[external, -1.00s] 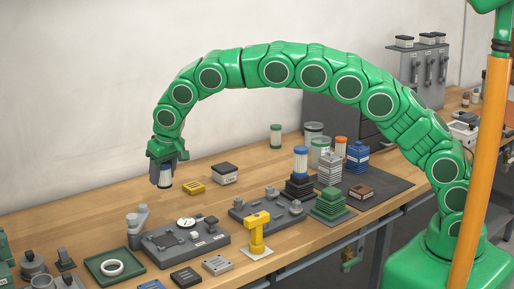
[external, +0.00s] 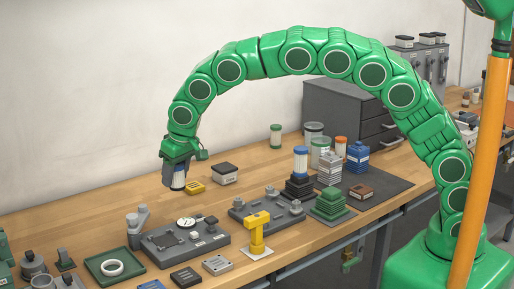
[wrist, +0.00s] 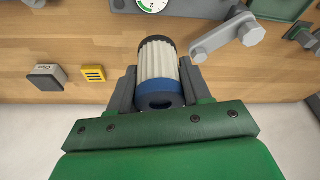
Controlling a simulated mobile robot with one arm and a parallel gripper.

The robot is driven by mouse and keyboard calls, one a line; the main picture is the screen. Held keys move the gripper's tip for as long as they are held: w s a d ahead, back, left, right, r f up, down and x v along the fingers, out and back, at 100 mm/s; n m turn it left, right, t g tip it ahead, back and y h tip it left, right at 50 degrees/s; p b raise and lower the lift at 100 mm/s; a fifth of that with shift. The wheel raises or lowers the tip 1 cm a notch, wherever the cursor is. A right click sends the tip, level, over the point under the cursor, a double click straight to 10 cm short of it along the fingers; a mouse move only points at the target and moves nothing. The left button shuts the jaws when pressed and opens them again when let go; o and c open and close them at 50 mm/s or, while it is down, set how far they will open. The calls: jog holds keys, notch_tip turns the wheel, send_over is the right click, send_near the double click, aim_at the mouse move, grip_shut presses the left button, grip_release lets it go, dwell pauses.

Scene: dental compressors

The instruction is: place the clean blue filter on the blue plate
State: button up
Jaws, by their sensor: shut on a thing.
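My gripper (external: 177,180) is shut on a filter with a white pleated body and a blue end cap, held above the back left of the wooden bench. In the wrist view, my gripper (wrist: 158,92) has its fingers on both sides of this filter (wrist: 160,70). The filter's blue end faces the camera and its far end has a dark rim. Another white filter with blue ends (external: 300,160) stands upright on a black stepped block. I cannot pick out a blue plate for certain; a small blue item (external: 152,285) is cut off at the bottom edge.
A yellow block (external: 195,187) and a dark-lidded box (external: 224,174) are close to the right of my gripper. A grey fixture with a dial (external: 185,238), a yellow stand (external: 258,232) and a green tray (external: 95,277) are nearer the front. The bench left of my gripper is clear.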

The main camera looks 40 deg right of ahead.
jog(key=s+a+r+n+y, duration=0.1)
jog(key=s+a+n, duration=0.25)
jog(key=s, duration=1.05)
jog(key=s+a+r+n+y, duration=0.15)
jog(key=s+a, duration=0.25)
jog(key=s, duration=0.9)
send_near(145, 287)
jog(key=shift+w+a+f+n+g+h, duration=0.2)
jog(key=shift+w+a+n+g+h, duration=0.2)
jog(key=shift+w+a+h, duration=0.15)
jog(key=shift+w+a+f, duration=0.15)
jog(key=shift+a+f, duration=0.1)
jog(key=shift+f, duration=0.2)
jog(key=shift+w+a+f, duration=0.15)
jog(key=shift+a+f, duration=0.05)
jog(key=shift+f, duration=1.5)
jog(key=shift+f, duration=0.1)
jog(key=o, duration=1)
jog(key=shift+o, duration=0.2)
